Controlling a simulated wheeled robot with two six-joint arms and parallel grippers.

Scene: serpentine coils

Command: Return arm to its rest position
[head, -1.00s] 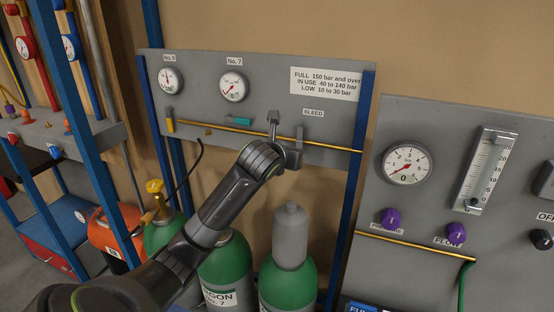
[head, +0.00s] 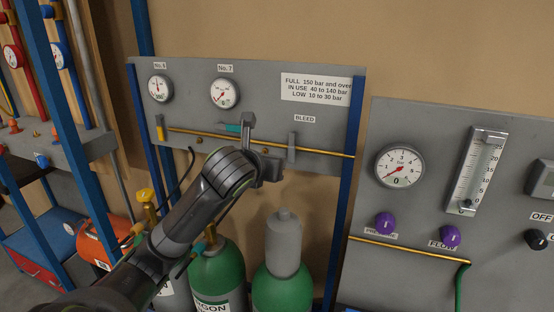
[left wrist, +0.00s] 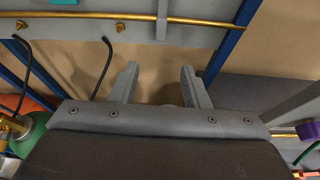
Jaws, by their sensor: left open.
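My left gripper (head: 262,152) is raised in front of the grey manifold panel (head: 300,68), near its brass pipe and left of the BLEED label. In the left wrist view its two grey fingers (left wrist: 158,88) stand apart with nothing between them. Beyond them are the panel's lower edge and the tan wall. My left arm (head: 180,228) reaches up from the lower left across the gas cylinders. My right gripper does not show.
Blue posts (head: 345,200) flank the panel. A second panel (head: 425,125) with a gauge and purple knobs is at right. An orange cylinder (head: 92,240) stands at left.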

